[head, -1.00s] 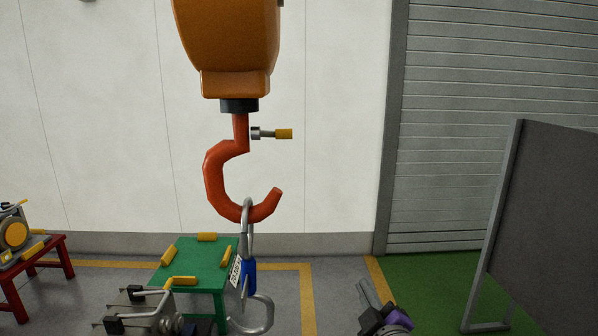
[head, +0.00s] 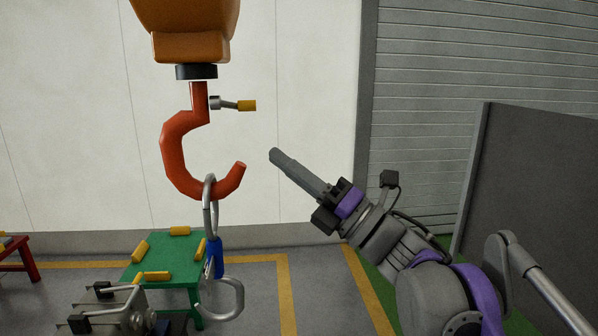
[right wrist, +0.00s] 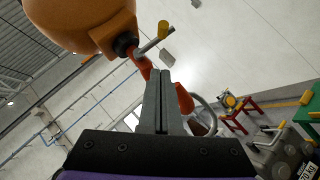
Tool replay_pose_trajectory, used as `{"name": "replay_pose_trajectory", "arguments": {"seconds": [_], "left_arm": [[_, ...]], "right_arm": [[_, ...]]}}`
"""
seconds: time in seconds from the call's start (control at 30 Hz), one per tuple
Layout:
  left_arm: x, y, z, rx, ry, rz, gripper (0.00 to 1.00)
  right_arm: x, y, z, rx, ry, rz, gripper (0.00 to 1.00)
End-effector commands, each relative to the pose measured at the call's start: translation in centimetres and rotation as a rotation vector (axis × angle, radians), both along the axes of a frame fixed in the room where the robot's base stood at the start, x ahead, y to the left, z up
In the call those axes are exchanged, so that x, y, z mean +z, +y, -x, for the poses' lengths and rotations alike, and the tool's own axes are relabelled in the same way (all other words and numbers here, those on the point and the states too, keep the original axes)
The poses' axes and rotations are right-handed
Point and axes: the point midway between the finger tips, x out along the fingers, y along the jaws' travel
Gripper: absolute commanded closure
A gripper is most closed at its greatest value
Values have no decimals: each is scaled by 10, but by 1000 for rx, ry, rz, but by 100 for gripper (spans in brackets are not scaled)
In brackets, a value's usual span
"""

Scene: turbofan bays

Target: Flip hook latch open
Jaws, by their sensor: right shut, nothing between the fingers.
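A large red-orange hook (head: 174,152) hangs from an orange hoist block (head: 187,25). A small latch lever with a grey stem and yellow tip (head: 246,105) sticks out to the right from the hook's shank. It also shows in the right wrist view (right wrist: 162,31), beyond and above my fingertips. My right gripper (head: 275,155) is shut and empty, with its fingers pointing up and left. In the head view its tip appears right of the hook's mouth and below the lever, apart from both. In the right wrist view the fingers (right wrist: 161,72) cover part of the hook.
A metal ring (head: 209,190) hangs in the hook with a blue fitting (head: 214,259) and a grey lower hook (head: 237,300). Below are a green stand (head: 170,258) with yellow pads and a grey handled unit (head: 125,305). A dark panel (head: 530,190) stands at right.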

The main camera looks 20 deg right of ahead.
Motion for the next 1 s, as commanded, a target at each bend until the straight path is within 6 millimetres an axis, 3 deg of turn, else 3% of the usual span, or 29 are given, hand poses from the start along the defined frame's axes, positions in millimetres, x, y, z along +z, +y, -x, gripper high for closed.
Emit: {"name": "replay_pose_trajectory", "arguments": {"seconds": [0.23, 0.4, 1.0], "left_arm": [[4, 0, -1, 0, -2, 1, 100], [7, 0, -1, 0, -4, 1, 100], [12, 0, -2, 0, -6, 1, 100]], "right_arm": [[26, 30, -37, 4, 1, -2, 100], [43, 23, -55, -1, 1, 0, 100], [54, 20, -65, 0, -9, 1, 100]]}}
